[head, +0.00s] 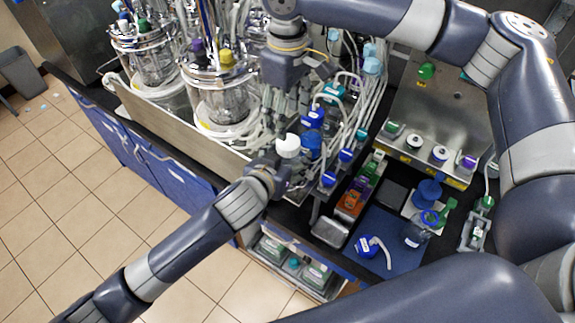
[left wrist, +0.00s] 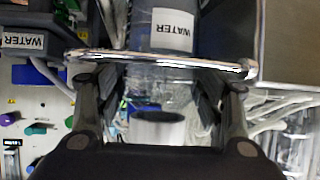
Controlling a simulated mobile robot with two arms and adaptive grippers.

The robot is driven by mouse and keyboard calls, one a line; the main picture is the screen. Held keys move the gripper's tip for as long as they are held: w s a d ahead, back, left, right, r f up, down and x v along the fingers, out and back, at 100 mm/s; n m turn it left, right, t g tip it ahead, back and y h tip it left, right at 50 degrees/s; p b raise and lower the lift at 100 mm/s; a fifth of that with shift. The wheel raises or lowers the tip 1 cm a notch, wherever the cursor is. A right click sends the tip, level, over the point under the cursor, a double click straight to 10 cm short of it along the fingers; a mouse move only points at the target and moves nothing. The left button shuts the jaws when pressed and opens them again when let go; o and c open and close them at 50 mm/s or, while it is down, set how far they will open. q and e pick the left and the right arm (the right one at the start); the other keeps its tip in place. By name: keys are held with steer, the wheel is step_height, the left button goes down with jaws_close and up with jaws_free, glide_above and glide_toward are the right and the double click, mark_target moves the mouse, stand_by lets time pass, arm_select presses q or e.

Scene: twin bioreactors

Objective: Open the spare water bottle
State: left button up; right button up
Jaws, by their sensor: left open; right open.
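A white round cap-like piece (head: 288,146) stands between my two grippers in the head view. A white cylinder (left wrist: 157,128) shows between the left fingers in the left wrist view; I cannot tell whether something touches it. A clear and blue-grey vessel labelled WATER (left wrist: 170,32) is beyond it, behind a chrome rail (left wrist: 165,62). Which vessel is the spare water bottle is unclear. My left gripper (head: 278,162) is open, just below and left of the white piece; its fingers also show in the left wrist view (left wrist: 160,105). My right gripper (head: 283,112) is open, pointing down just above it.
Glass bioreactors (head: 222,95) with tubing stand at the left. Blue-capped bottles (head: 312,118) crowd the right side of my grippers. A blue mat (head: 395,254) with a loose blue cap and tube (head: 368,247) lies at the lower right. A steel instrument (head: 430,110) stands behind.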

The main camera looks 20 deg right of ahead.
mark_target(288, 142)
arm_select(q)
steer(key=shift+w+d+f, duration=0.1)
steer(key=shift+w+d, duration=0.05)
steer(key=shift+c, duration=0.2)
arm_select(e)
steer(key=shift+w+d+f, duration=0.1)
steer(key=shift+w+d, duration=0.05)
arm_select(q)
steer(key=c, duration=0.9)
jaws_close()
arm_select(e)
steer(key=shift+c, duration=1)
steer(key=m, duration=0.4)
steer(key=shift+m, duration=0.4)
steer(key=m, duration=1.7)
steer(key=shift+r+m, duration=0.2)
steer(key=shift+m, duration=0.2)
steer(key=m, duration=0.4)
steer(key=shift+f, duration=3.95)
